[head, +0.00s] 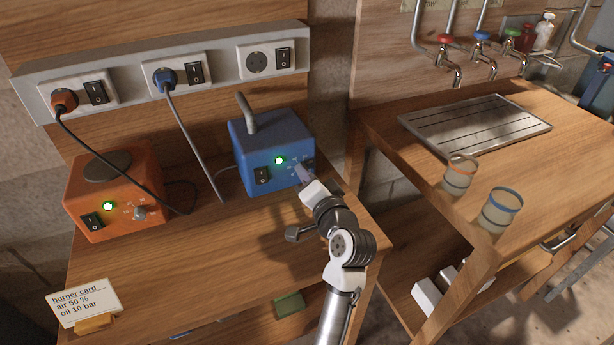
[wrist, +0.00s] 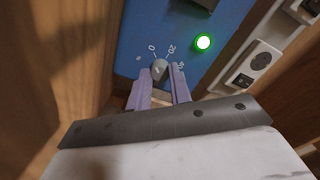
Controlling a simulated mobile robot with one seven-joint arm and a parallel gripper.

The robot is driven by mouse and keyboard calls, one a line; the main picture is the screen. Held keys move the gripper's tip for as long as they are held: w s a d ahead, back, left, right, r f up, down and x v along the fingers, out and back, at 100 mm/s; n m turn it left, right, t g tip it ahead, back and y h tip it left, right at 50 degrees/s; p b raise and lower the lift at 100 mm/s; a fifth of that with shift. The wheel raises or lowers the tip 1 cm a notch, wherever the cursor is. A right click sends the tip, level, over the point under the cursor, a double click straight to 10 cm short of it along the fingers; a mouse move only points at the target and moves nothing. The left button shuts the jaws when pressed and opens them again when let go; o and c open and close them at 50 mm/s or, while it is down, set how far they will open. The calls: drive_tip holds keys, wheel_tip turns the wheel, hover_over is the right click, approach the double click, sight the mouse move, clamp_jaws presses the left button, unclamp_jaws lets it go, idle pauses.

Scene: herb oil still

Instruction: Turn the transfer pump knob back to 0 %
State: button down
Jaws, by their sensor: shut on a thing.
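The blue pump box (head: 266,150) stands on the wooden bench, with its green lamp (head: 279,160) lit and a black switch (head: 262,176) on its front. Its knob (wrist: 159,69) is small and grey, with marks around it including 0 and 20. My gripper (wrist: 160,80) has its two purple fingers on either side of the knob, shut on it. In the head view my gripper (head: 302,174) reaches the box's front right and hides the knob. The exact mark the knob points to is hard to read.
An orange box (head: 112,194) with a lit green lamp stands at the left. A power strip (head: 170,72) with plugs hangs behind. A burner card (head: 83,303) stands at the bench's front left. Two cups (head: 500,211) stand on the right bench beside a metal drain tray (head: 474,125).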

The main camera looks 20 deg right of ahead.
drive_tip(key=c, duration=1.3)
unclamp_jaws()
drive_tip(key=s, duration=0.7)
drive_tip(key=s+b, duration=0.1)
drive_tip(key=s, duration=0.3)
drive_tip(key=shift+s+d+r, duration=0.15)
drive_tip(key=shift+s+r, duration=0.2)
drive_tip(key=shift+s+f+p, duration=0.1)
drive_tip(key=shift+s+p, duration=0.7)
drive_tip(key=shift+s, duration=0.25)
